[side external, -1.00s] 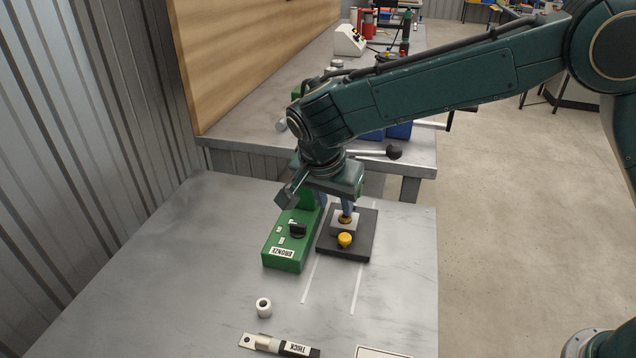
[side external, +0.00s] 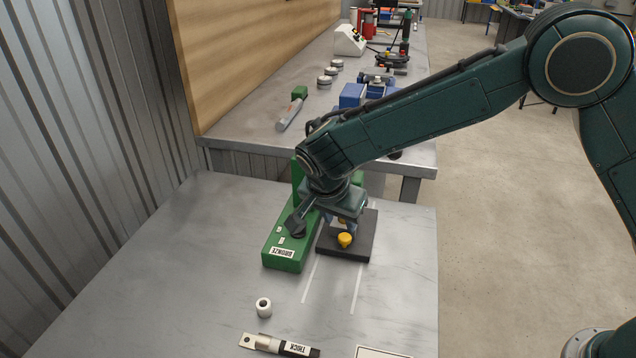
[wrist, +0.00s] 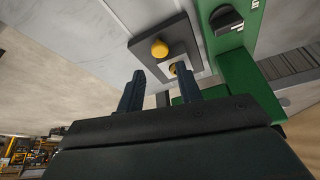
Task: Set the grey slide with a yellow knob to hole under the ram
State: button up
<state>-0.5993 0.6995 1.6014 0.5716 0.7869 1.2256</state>
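The grey slide (wrist: 187,53) lies on a dark base plate (wrist: 144,43), which also shows beside the green press in the side view (side external: 357,247). Its yellow knob (side external: 345,240) is at the near end in the side view and also shows in the wrist view (wrist: 159,48). A second yellow-gold part (wrist: 179,68) shows on the slide, partly behind a fingertip. My gripper (wrist: 159,80) is open, its two fingers apart and pointing at the slide. The knob is not between them. The ram cannot be made out, and my wrist hides much of the slide in the side view.
The green press (side external: 285,257) labelled BRONZE, with a black dial (wrist: 227,19), stands close beside the base plate. A white ring (side external: 264,307) and a tool labelled THICK (side external: 280,346) lie nearer the camera. The left of the table is clear.

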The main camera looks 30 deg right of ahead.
aim_at(345, 237)
jog(key=x, duration=0.7)
jog(key=shift+f, duration=0.2)
